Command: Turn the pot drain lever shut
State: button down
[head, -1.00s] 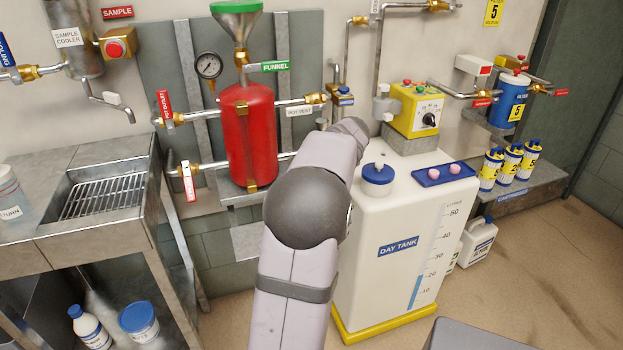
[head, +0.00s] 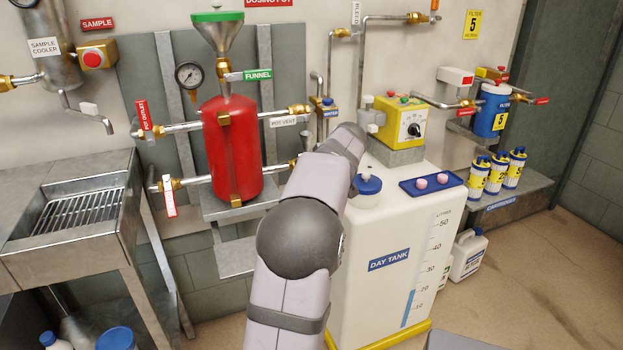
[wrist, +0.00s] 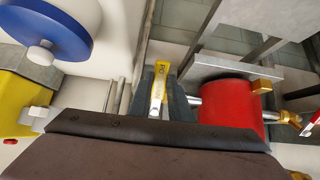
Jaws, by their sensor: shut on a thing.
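The pot drain lever (wrist: 159,88) is a yellow handle with partly readable lettering, seen in the wrist view. My gripper (wrist: 161,86) is shut on it, with a dark finger on each side. The red dosing pot (wrist: 232,108) is to the right of the lever in that view. In the head view the pot (head: 231,150) hangs on the wall panel under a green-rimmed funnel (head: 217,32). There my arm hides the gripper and the lever. How far the lever is turned cannot be told.
The white day tank (head: 385,285) stands right of my arm, with a blue cap (head: 367,187) and a yellow pump box (head: 397,125). A steel sink bench (head: 75,220) is at the left. Pipes and valves line the wall close around the pot.

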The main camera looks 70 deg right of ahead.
jog(key=shift+r, duration=0.1)
jog(key=c, duration=1.6)
grip_release()
jog(key=v, duration=0.7)
jog(key=shift+s+r+p, duration=0.1)
jog(key=shift+p, duration=0.3)
